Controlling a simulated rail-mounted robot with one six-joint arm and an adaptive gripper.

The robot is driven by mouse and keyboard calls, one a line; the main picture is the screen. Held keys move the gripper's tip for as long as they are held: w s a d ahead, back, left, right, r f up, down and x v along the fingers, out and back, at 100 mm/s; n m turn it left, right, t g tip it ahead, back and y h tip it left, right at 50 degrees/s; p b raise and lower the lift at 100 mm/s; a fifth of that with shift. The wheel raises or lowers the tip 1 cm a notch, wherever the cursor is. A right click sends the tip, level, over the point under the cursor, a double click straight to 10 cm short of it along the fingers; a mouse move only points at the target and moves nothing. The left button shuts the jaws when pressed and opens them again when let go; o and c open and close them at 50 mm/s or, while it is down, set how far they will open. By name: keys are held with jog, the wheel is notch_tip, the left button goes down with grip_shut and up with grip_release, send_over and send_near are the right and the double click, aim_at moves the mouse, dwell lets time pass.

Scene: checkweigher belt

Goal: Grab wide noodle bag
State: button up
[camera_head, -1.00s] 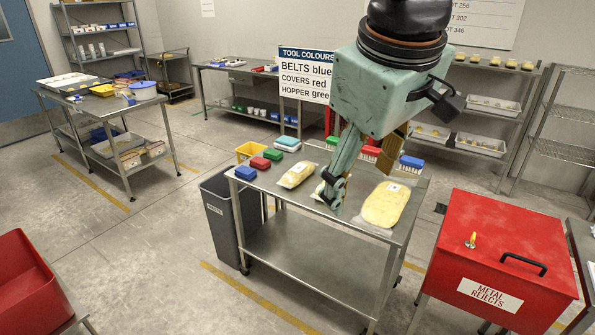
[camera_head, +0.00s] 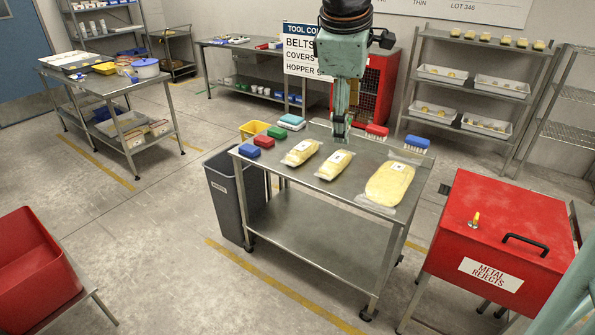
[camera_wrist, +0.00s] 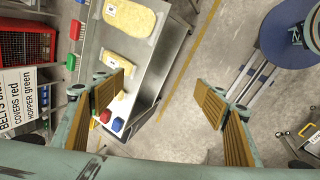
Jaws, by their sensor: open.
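Three clear bags of pale yellow noodles lie flat on a steel table (camera_head: 310,181). The widest noodle bag (camera_head: 389,183) is at the right end, with a small white label. A narrower middle bag (camera_head: 335,164) and a left bag (camera_head: 300,152) lie beside it. My gripper (camera_head: 341,134) points down near the table's back edge, behind the middle bag and left of the wide one. In the wrist view its jaws (camera_wrist: 160,88) are spread with nothing between them. The wide bag also shows there at the top (camera_wrist: 129,22), apart from the fingers.
Blue, red and green blocks and a yellow bin (camera_head: 254,129) are at the table's left end. Red and blue brushes (camera_head: 376,132) are along its back edge. A red metal-rejects box (camera_head: 499,230) stands close on the right, a grey waste bin (camera_head: 232,195) on the left.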

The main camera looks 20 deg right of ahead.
jog(key=w+d+f+n, duration=0.2)
jog(key=w, duration=0.3)
jog(key=w+d+f+n, duration=0.2)
jog(key=w+f, duration=0.1)
jog(key=w, duration=0.3)
jog(key=n+h, duration=0.2)
jog(key=n, duration=0.9)
send_over(335, 159)
jog(key=s+a, duration=0.3)
jog(key=a, duration=0.1)
notch_tip(335, 159, down, 26)
jog(key=shift+s+b, duration=0.2)
jog(key=shift+b, duration=0.1)
jog(key=shift+f, duration=0.1)
jog(key=b+x, duration=0.1)
jog(key=x, duration=0.7)
jog(key=shift+w+f+b, duration=0.1)
jog(key=shift+b, duration=0.25)
jog(key=shift+w+f, duration=0.1)
jog(key=shift+f, duration=0.05)
